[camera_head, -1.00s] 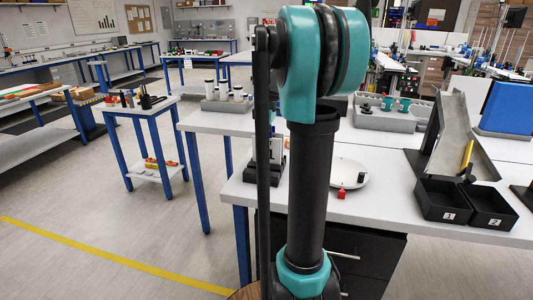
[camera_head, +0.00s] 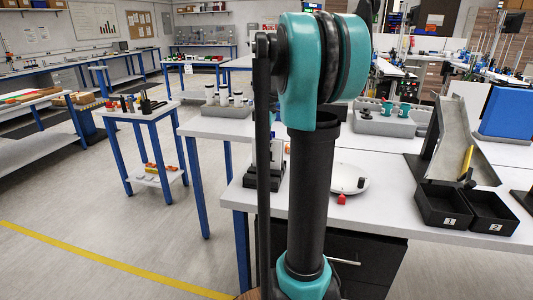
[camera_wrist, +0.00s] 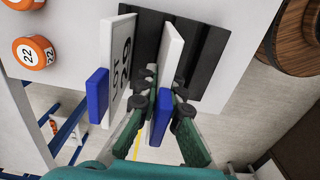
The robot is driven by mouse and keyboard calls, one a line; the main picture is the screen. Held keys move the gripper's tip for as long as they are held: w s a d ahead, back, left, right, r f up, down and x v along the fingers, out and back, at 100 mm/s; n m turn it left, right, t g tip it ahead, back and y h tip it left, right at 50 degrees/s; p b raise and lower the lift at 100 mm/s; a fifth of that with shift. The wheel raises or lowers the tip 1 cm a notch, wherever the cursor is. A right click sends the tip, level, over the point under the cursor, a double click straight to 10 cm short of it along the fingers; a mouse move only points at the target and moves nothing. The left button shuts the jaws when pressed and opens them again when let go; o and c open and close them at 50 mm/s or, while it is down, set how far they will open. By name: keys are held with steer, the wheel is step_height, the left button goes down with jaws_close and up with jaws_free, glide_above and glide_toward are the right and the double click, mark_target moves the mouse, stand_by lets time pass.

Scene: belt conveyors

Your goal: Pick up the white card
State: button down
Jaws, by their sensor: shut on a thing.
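The white card (camera_wrist: 172,46) with a blue block (camera_wrist: 160,118) at its near end shows in the wrist view, seen nearly edge-on. It stands over a black slotted holder (camera_wrist: 204,48). My gripper (camera_wrist: 158,100) is shut on the white card, its dark fingertips on either side near the blue block. I cannot tell whether the card still touches the holder.
Another white card (camera_wrist: 117,68), marked "LOT 29", with a blue block stands close left of my gripper. Orange numbered pieces (camera_wrist: 35,50) lie further left. A round wooden top (camera_wrist: 298,38) is at the upper right. Black bins (camera_head: 443,208) stand on the table's right.

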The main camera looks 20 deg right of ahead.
step_height(320, 180, up, 19)
stand_by(0.4)
steer(key=shift+f, duration=0.1)
steer(key=shift+f, duration=0.1)
